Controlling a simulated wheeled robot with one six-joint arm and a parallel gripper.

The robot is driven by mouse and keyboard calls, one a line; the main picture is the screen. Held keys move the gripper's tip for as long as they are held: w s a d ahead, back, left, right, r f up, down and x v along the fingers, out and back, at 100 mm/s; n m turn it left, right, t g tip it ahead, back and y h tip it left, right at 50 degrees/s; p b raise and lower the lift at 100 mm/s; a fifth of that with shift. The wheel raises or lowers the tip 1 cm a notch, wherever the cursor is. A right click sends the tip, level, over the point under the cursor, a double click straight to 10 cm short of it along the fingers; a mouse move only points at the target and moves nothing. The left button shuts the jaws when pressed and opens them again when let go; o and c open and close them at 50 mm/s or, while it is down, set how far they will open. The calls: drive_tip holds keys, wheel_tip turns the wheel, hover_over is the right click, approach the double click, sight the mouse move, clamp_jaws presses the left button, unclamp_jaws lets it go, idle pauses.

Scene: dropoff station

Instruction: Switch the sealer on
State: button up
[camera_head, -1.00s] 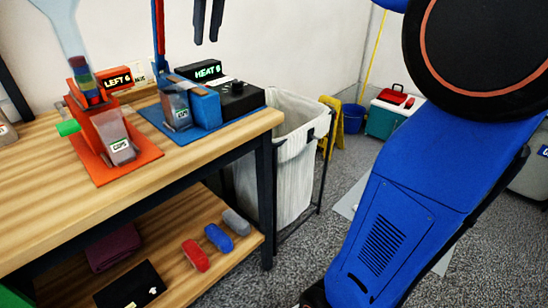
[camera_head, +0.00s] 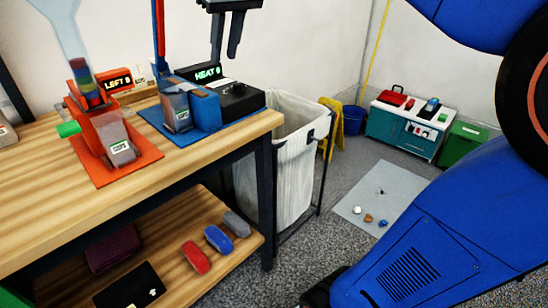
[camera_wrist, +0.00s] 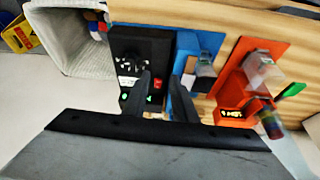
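The sealer is a blue machine (camera_head: 205,108) with a black control box (camera_head: 236,98) on a blue mat at the right end of the bench. A display reading HEAT (camera_head: 203,74) stands behind it; its last character is too small to read surely. In the wrist view the black box (camera_wrist: 140,48) shows a green button (camera_wrist: 124,97), a red button (camera_wrist: 157,84) and a black knob area. My gripper (camera_head: 227,50) hangs above and behind the box, its two fingers apart and empty. In the wrist view the gripper (camera_wrist: 163,85) overlaps the box's edge; contact is not visible.
An orange dispenser (camera_head: 100,135) with a LEFT display stands left of the sealer. A white-lined bin (camera_head: 287,165) stands beyond the bench's right end. A lower shelf (camera_head: 170,265) holds red, blue and grey items. A teal cabinet (camera_head: 400,130) stands at the back right.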

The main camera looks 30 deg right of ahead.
drive_tip(key=s+d+f+m, duration=0.1)
drive_tip(key=s+f, duration=0.7)
drive_tip(key=f, duration=0.3)
drive_tip(key=s+d+f, duration=0.1)
drive_tip(key=s+f, duration=0.8)
drive_tip(key=f, duration=0.1)
drive_tip(key=shift+d+f+m+h, duration=0.3)
drive_tip(key=shift+f+m, duration=0.1)
drive_tip(key=shift+s, duration=0.15)
drive_tip(key=s+f, duration=0.5)
drive_tip(key=f, duration=0.3)
drive_tip(key=shift+d+m, duration=0.3)
drive_tip(key=shift+o, duration=0.3)
drive_tip(key=shift+s, duration=0.1)
idle(0.4)
